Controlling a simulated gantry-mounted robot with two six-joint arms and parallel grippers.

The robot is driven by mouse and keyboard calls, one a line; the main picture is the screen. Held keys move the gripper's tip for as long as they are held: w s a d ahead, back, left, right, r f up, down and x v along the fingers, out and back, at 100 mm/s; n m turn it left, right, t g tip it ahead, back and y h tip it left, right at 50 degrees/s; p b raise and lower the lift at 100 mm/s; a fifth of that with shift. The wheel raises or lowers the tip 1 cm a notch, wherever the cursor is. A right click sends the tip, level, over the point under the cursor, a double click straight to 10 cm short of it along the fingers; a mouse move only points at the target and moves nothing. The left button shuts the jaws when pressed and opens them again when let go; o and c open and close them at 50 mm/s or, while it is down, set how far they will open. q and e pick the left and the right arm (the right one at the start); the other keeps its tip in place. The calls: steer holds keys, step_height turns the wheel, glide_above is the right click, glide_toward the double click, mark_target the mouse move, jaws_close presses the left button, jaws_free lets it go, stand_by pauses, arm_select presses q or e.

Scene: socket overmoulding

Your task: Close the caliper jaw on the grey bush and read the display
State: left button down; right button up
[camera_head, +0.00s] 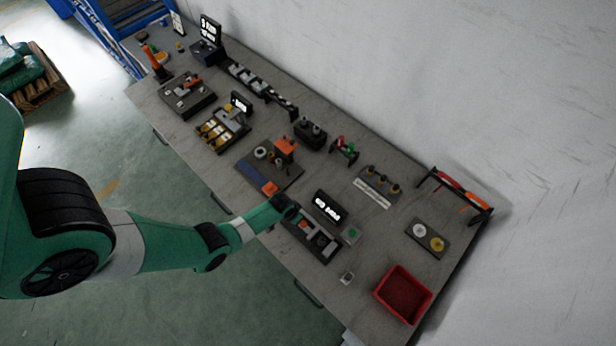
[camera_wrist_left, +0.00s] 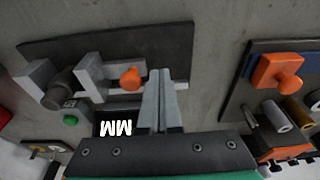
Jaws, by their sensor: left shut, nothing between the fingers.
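The caliper station is a dark base plate (camera_wrist_left: 120,42) with pale grey blocks; it also shows in the head view (camera_head: 322,257). The dark grey bush (camera_wrist_left: 62,92) sits between the end block (camera_wrist_left: 36,76) and the caliper jaw (camera_wrist_left: 89,72); I cannot tell whether the jaw touches it. An orange knob (camera_wrist_left: 130,77) is on the jaw's side away from the bush. My left gripper (camera_wrist_left: 160,78) is shut and empty, just right of the knob. The display (camera_wrist_left: 117,128) shows "MM" in the wrist view, the rest hidden; in the head view the display (camera_head: 328,207) is too small to read.
A green button (camera_wrist_left: 70,120) is near the bush. Another station with an orange handle (camera_wrist_left: 277,72) and cylinders stands right in the wrist view. A red bin (camera_head: 403,294) stands at the near right end of the bench, beside clear grey bench top.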

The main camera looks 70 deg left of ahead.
mark_target(302, 223)
arm_select(q)
steer(key=shift+f+b, duration=0.55)
steer(key=shift+f, duration=0.2)
steer(key=shift+w+d, duration=0.3)
steer(key=shift+d, duration=0.3)
steer(key=shift+w+d, duration=0.25)
steer(key=shift+d, duration=0.35)
steer(key=shift+w+d, duration=0.3)
steer(key=shift+d, duration=0.3)
stand_by(0.5)
steer(key=shift+s+a, duration=0.1)
steer(key=shift+a, duration=0.15)
stand_by(0.7)
steer(key=shift+s+a, duration=0.1)
steer(key=shift+a, duration=0.1)
step_height(302, 223, up, 8)
steer(key=p, duration=0.8)
steer(key=shift+r, duration=0.1)
